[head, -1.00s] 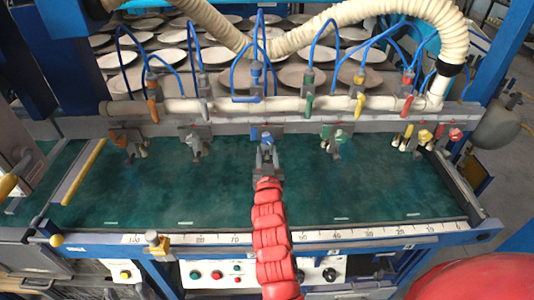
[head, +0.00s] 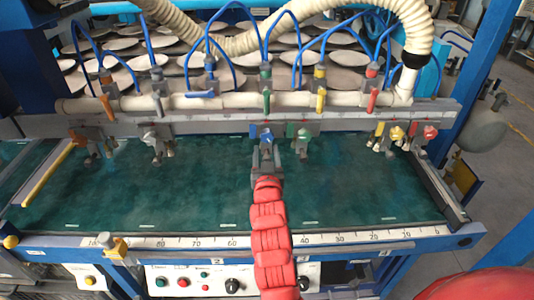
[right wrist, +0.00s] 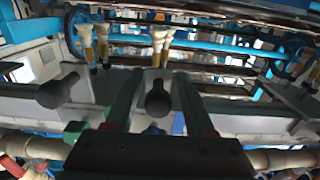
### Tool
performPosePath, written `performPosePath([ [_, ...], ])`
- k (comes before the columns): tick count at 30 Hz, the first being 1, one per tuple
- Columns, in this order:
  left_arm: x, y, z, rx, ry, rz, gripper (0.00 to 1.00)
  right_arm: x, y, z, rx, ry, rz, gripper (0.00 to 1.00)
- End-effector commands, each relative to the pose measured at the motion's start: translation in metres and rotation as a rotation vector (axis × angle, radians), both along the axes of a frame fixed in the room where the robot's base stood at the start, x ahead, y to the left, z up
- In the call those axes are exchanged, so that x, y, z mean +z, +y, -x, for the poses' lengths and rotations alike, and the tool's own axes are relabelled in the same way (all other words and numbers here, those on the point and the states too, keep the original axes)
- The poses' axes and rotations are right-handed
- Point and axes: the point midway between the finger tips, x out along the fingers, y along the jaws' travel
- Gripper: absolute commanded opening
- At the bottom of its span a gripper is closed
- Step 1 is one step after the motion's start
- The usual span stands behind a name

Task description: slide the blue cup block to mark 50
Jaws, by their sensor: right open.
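The 50 mark itself is hidden behind my red right arm. My right gripper (head: 266,152) is at the block's front, with its fingers open. In the right wrist view the two dark fingers of the gripper (right wrist: 154,85) stand either side of a dark round knob (right wrist: 157,98); whether they touch it I cannot tell. My left gripper is not in view.
The green block (head: 303,135) is close on the right of the blue one. Yellow and red blocks (head: 398,134) stand farther right. A grey block (head: 153,138) and an orange one (head: 90,140) are to the left. The numbered scale (head: 180,242) runs along the front edge.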

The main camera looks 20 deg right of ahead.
Motion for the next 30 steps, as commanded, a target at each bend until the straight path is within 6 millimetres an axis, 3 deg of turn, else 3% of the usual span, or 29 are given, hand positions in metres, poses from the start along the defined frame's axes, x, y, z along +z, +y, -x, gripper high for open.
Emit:
performPosePath([
  [10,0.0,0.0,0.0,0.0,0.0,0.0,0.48,0.0,0.001,0.001,0.0,-0.001,-0.001,0.61],
  [14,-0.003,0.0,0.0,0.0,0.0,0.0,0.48,0.0,0.004,0.011,0.001,-0.005,-0.002,0.61],
  [17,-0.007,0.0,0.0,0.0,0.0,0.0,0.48,-0.003,0.009,0.027,0.002,0.0,-0.002,0.61],
  [24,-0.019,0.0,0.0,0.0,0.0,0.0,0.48,-0.004,0.027,0.085,0.007,0.001,-0.001,0.61],
  [27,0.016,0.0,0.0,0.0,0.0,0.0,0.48,0.008,0.031,0.101,0.003,0.007,-0.003,0.61],
  [30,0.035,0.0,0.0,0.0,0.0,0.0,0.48,0.008,0.035,0.118,0.004,0.009,-0.001,0.61],
])
